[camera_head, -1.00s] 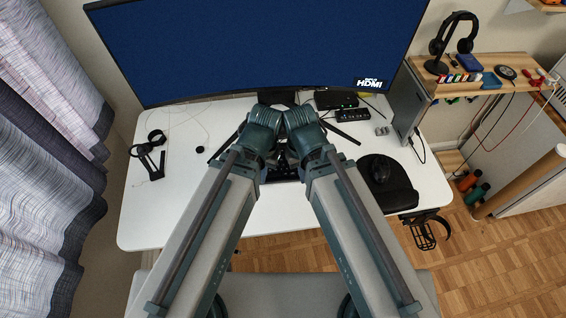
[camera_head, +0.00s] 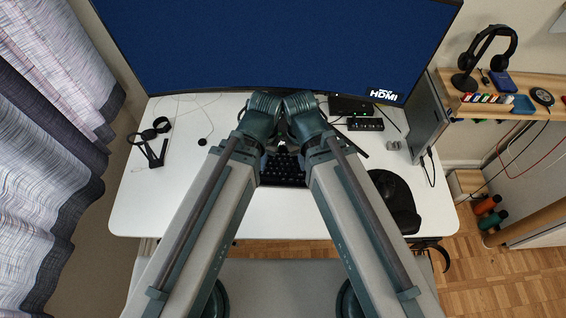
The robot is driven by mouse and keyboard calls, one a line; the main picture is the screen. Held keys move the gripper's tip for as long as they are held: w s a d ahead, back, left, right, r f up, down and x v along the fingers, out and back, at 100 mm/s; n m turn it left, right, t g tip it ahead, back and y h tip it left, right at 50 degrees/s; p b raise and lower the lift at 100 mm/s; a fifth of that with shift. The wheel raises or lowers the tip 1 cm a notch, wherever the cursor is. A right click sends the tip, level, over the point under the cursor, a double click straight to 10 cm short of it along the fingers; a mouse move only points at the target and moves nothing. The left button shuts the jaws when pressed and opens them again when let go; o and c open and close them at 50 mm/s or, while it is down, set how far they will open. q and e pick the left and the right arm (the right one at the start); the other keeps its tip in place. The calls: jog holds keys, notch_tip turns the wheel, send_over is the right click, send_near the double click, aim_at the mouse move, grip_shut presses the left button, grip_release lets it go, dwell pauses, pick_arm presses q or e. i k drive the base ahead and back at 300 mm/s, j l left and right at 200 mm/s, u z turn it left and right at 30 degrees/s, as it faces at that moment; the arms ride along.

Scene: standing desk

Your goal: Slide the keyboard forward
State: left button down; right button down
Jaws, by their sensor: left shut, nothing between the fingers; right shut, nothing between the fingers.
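The black keyboard (camera_head: 283,170) lies on the white desk (camera_head: 210,208), below the monitor. It shows only in the gap between my two forearms, and its ends are hidden. My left gripper (camera_head: 266,103) and my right gripper (camera_head: 300,103) are close together near the monitor's base. Their arms and wrists cover most of the fingers, and both look shut and empty. Whether either one touches the keyboard cannot be told.
A large monitor (camera_head: 270,45) with a blue screen stands at the back. A small black box (camera_head: 364,124) sits at the back right. The desk's left front is clear.

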aim_at(282, 171)
jog(key=k+z, duration=0.1)
jog(key=z, duration=0.25)
jog(key=k+z, duration=0.15)
jog(key=z, duration=0.2)
jog(key=k+l+z, duration=0.1)
jog(key=z, duration=0.25)
